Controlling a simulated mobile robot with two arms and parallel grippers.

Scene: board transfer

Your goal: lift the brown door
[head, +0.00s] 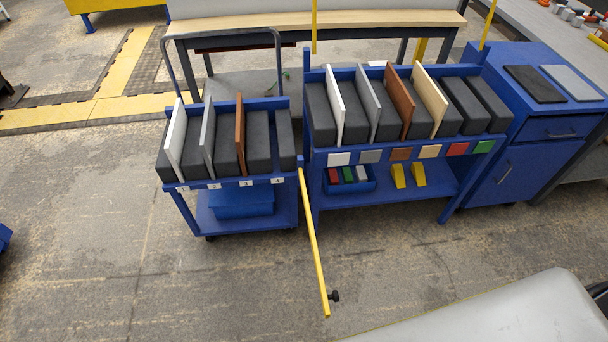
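Two brown boards show in the head view. One brown board (239,136) stands upright in the third slot of the small blue cart (284,207), between dark grey blocks. Another brown board (401,100) stands leaning in the blue rack (320,190) to the right, above a brown tag (401,154). I cannot tell which one is called the door. Neither of my grippers is in view, and nothing is seen touching either board.
The cart also holds a white board (176,138) and a grey board (207,138). The rack holds white, grey and beige boards. A yellow bar (314,245) slants down in front, between cart and rack. A blue cabinet (560,128) stands right. The floor in front left is clear.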

